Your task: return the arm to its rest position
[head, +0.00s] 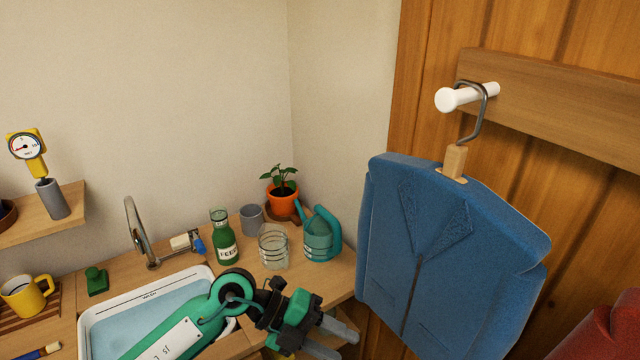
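My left arm (180,335) comes in from the lower left, over the washbasin. Its gripper (330,338) is at the bottom centre, beyond the counter's front edge and left of the blue jacket. Its two grey fingers look spread apart, with nothing visible between them. My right gripper is not in view. The blue jacket (450,260) hangs on a hanger (484,108), whose hook is over a white peg (465,97) on the wooden wall.
The basin (95,330) holds water beside a tap (138,235). A green bottle (222,240), a glass jar (273,248), a grey cup (251,218), a potted plant (283,200) and a teal watering can (320,238) stand behind my gripper. A yellow mug (25,297) is left; something red (605,330) is lower right.

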